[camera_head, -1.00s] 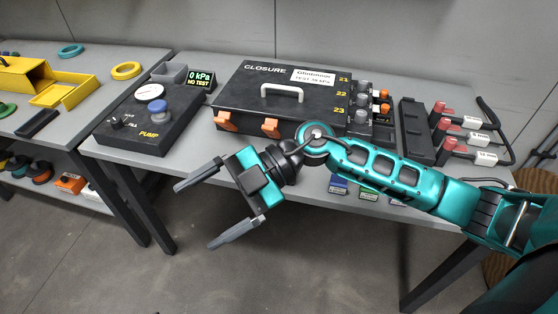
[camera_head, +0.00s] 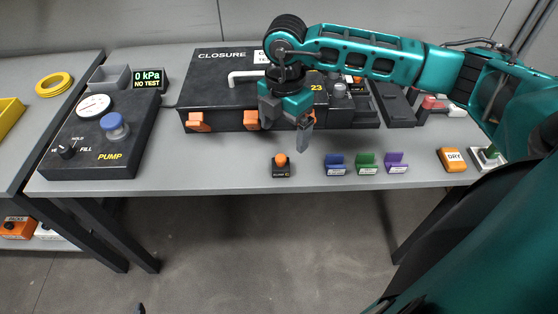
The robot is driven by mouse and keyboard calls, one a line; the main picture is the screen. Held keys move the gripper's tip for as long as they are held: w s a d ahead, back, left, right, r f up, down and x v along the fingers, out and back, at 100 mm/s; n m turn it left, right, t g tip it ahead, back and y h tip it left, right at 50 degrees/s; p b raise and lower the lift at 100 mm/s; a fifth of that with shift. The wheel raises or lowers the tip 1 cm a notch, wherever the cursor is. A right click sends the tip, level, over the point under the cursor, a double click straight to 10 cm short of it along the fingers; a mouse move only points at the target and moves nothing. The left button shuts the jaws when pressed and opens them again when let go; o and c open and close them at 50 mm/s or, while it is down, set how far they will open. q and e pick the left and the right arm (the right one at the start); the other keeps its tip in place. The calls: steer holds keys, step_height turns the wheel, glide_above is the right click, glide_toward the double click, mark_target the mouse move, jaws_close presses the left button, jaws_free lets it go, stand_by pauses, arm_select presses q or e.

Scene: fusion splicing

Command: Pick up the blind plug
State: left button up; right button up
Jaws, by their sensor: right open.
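A small orange-topped plug (camera_head: 281,160) stands in a black labelled holder (camera_head: 282,172) near the table's front edge. I take it for the blind plug; the label is too small to read surely. My right gripper (camera_head: 288,130) points down above and just behind the plug, apart from it. It is open, with nothing seen between its fingers. One finger shows clearly at the right, while the other is partly lost against the dark closure box. My left gripper does not show clearly.
The black closure box (camera_head: 215,75) with orange latches stands behind. Blue, green and purple labelled pieces (camera_head: 367,163) sit to the right, then an orange DRY box (camera_head: 453,158). The pump unit (camera_head: 95,135) is at the left. The table front between pump and plug is clear.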

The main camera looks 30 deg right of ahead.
mark_target(281, 157)
steer(key=f, duration=0.9)
steer(key=shift+a+f, duration=0.2)
steer(key=shift+a, duration=0.2)
steer(key=c, duration=1.2)
steer(key=shift+o, duration=0.2)
steer(key=shift+r, duration=0.1)
